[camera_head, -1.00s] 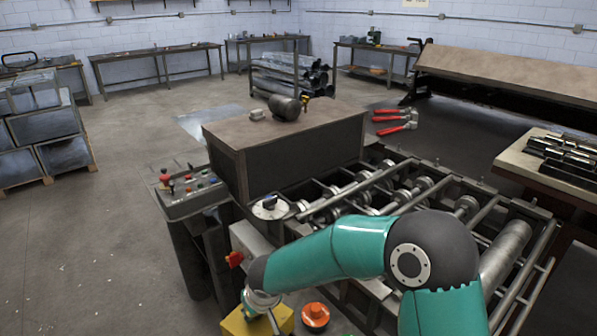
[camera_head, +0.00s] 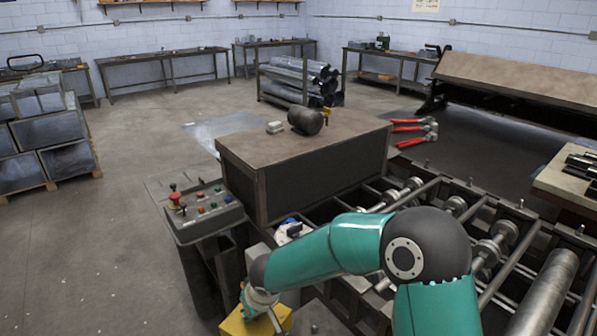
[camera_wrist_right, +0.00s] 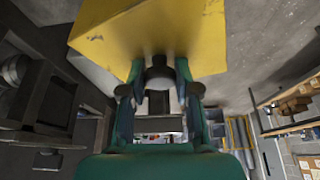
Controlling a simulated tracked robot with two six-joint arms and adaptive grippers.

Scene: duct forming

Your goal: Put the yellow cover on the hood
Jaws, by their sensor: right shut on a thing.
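The yellow cover (camera_head: 256,322) is a yellow box-like piece at the bottom edge of the head view, partly cut off. My right gripper (camera_wrist_right: 158,66) is shut on it; in the right wrist view the cover (camera_wrist_right: 112,38) fills the top, beyond the fingers. My right arm reaches in from the bottom right of the head view and holds the cover low, in front of the machine. A dark box with a brown top (camera_head: 318,178) stands on the roller machine; I cannot tell whether it is the hood. My left gripper is out of view.
A control panel (camera_head: 205,211) with buttons stands left of the dark box. Rollers and bars (camera_head: 497,242) of the machine lie to the right. A dark cylinder (camera_head: 307,121) rests on the box. The floor (camera_head: 95,255) at left is open.

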